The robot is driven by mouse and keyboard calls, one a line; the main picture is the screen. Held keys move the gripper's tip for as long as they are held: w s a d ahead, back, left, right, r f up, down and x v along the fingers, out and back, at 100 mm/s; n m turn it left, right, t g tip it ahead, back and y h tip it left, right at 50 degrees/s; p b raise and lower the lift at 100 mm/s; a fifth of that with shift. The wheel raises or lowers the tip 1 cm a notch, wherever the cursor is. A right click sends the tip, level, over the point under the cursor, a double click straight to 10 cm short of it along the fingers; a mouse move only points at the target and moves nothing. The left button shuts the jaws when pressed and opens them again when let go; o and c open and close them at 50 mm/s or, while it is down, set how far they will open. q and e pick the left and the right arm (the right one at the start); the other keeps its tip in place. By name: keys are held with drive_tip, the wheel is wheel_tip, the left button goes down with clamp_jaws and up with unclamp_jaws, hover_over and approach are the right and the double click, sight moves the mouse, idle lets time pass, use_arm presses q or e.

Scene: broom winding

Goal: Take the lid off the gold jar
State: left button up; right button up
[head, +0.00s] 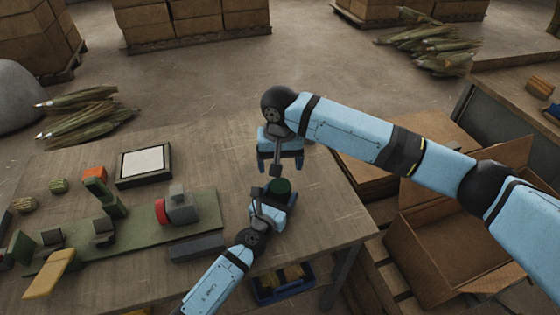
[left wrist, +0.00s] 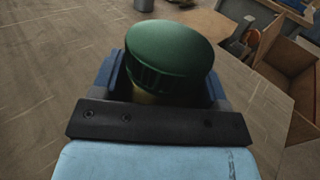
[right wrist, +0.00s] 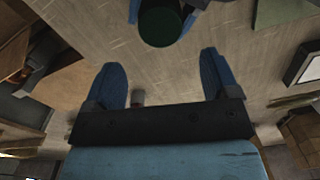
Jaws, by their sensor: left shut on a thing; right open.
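The jar's dark green lid (head: 279,186) shows in the head view near the table's right end. In the left wrist view the round green lid (left wrist: 172,52) sits on the jar, and a small gold part of the jar (left wrist: 146,97) shows below it. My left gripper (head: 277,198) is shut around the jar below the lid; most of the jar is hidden. My right gripper (head: 280,162) is open and empty, just behind and above the lid. In the right wrist view the lid (right wrist: 161,24) lies beyond the open fingers (right wrist: 160,80).
The wooden table (head: 320,205) bears a green winding fixture (head: 130,235) with a red-and-grey part at left. A framed white panel (head: 144,164) lies behind it. A blue crate (head: 283,283) stands below the front edge. Open cardboard boxes (head: 440,240) stand at right.

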sight(280, 185)
drive_tip(key=m, duration=0.6)
drive_tip(key=shift+m, duration=0.3)
drive_tip(key=m, duration=0.4)
drive_tip(key=shift+f, duration=0.1)
drive_tip(key=shift+m, duration=0.3)
drive_tip(key=shift+f, duration=3.95)
drive_tip(key=shift+c, duration=0.5)
drive_tip(key=c, duration=0.8)
drive_tip(key=n, duration=0.5)
drive_tip(key=shift+c, duration=0.2)
drive_tip(key=n, duration=0.5)
